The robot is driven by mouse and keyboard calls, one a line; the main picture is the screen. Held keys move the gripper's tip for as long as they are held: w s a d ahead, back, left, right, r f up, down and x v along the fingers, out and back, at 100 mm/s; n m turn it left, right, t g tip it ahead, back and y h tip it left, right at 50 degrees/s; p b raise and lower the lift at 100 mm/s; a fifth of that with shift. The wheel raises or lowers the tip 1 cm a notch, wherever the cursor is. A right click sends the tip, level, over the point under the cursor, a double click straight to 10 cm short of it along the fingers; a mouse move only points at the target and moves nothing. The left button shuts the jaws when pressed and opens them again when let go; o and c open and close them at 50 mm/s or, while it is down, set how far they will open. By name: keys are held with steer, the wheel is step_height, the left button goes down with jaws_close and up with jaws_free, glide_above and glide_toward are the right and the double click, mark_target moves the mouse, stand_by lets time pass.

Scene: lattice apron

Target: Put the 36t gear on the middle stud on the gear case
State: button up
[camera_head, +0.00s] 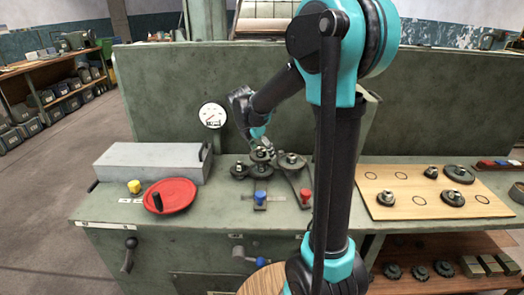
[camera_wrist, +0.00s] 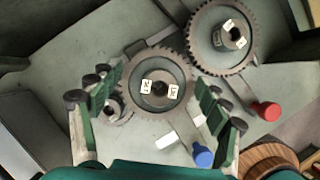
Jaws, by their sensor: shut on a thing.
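My gripper (camera_head: 259,143) is over the gear case, at the middle of the bench. Its fingers (camera_wrist: 158,100) are shut on the sides of a dark toothed gear with two small white labels, taken as the 36t gear (camera_wrist: 157,72); the label text is too small to read surely. This gear also shows in the head view (camera_head: 261,156). It lies between a smaller gear (camera_wrist: 113,110) at lower left and a larger gear (camera_wrist: 205,50) at upper right. The middle stud is hidden under the held gear. I cannot tell whether the gear is seated or just above.
A blue-knobbed lever (camera_head: 260,197) and a red-knobbed lever (camera_head: 306,196) stand in front of the gears. A red handwheel (camera_head: 180,194) and a grey box (camera_head: 150,160) are left. A wooden board (camera_head: 410,208) with several gears and parts lies right. A green panel rises behind.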

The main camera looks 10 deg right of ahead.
steer(key=shift+f, duration=1.3)
stand_by(1.4)
steer(key=o, duration=1.9)
steer(key=shift+r, duration=0.1)
steer(key=shift+r, duration=4.15)
